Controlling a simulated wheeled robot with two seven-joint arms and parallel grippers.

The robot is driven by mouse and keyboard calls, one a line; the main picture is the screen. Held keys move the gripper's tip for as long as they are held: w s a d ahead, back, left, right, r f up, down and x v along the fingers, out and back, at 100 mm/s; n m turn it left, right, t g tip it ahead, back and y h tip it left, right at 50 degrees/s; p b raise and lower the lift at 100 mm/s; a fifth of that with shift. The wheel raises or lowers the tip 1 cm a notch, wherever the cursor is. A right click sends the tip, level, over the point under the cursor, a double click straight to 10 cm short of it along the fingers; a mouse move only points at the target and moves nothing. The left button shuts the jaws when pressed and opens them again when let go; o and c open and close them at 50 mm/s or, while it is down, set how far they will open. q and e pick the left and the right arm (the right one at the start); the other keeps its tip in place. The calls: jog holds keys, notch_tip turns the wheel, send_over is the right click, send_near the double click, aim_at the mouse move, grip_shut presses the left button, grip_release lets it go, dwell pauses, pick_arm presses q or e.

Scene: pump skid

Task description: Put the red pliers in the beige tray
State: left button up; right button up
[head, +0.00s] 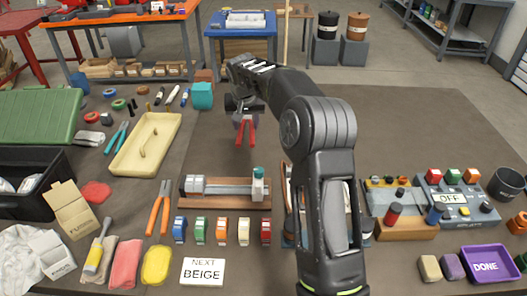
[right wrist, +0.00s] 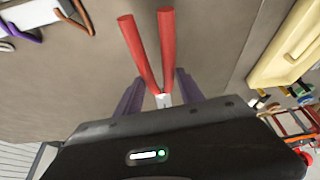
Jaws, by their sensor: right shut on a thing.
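The red pliers (head: 246,132) hang from my right gripper (head: 244,112), above the brown bench top to the right of the tray. In the right wrist view the red handles (right wrist: 150,50) point away from the gripper, and its fingers (right wrist: 160,96) close on the pliers near the pivot. The pliers' jaws are mostly hidden. Part of the tray also shows in the right wrist view (right wrist: 268,75). My left gripper is not in view.
Teal pliers (head: 117,137) lie left of the tray, orange pliers (head: 158,208) below it. Bench between tray and pliers is clear.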

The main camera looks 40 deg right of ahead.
send_over(248, 152)
jog(key=s+a, duration=0.1)
notch_tip(248, 152, down, 5)
notch_tip(248, 152, down, 4)
jog(key=shift+s+f+p, duration=0.1)
jog(key=shift+p, duration=0.55)
jog(key=shift+f, duration=0.4)
jog(key=shift+f, duration=0.1)
jog(key=o, duration=1.2)
